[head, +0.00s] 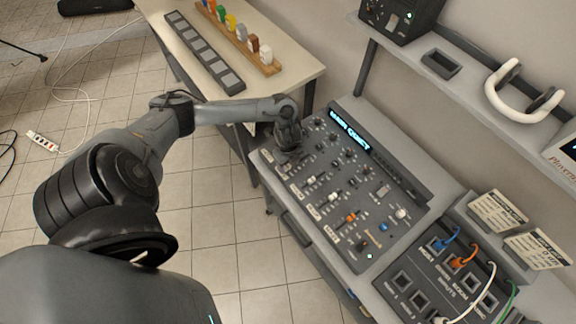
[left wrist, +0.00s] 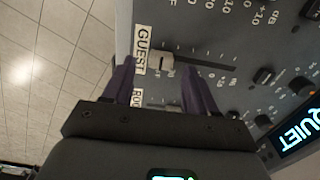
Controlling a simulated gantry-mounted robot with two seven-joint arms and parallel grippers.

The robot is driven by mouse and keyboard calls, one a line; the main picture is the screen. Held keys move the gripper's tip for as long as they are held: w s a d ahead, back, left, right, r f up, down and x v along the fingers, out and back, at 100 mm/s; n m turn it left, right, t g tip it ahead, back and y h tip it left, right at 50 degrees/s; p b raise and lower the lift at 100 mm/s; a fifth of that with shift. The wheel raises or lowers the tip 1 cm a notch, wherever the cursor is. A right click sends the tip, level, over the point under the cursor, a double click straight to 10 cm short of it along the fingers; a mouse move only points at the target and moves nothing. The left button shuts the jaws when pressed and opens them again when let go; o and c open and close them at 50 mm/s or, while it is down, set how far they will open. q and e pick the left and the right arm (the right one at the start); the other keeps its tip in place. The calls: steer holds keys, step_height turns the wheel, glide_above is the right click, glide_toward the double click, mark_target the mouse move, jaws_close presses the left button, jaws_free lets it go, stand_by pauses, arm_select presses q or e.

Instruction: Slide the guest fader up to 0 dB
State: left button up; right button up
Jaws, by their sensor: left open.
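The guest fader's pale cap (left wrist: 161,62) sits at the end of its slot next to the white GUEST label (left wrist: 142,50) in the left wrist view. The slot runs right from the cap, past small scale marks. My left gripper (left wrist: 156,66) is open, with one dark fingertip on each side of the cap's position; I cannot tell whether they touch it. In the head view my left gripper (head: 290,140) is over the upper left corner of the mixer (head: 403,240) and hides the guest fader there. My right gripper is not in view.
Other faders and knobs fill the mixer, with a lit display (head: 350,131) along its back. A patch panel (head: 405,292) with coloured cables stands at right. A side table (head: 290,36) holds a rack of coloured pieces. A shelf (head: 400,50) overhangs behind.

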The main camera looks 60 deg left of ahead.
arm_select(q)
steer(key=shift+f, duration=1)
steer(key=shift+c, duration=0.4)
jaws_close()
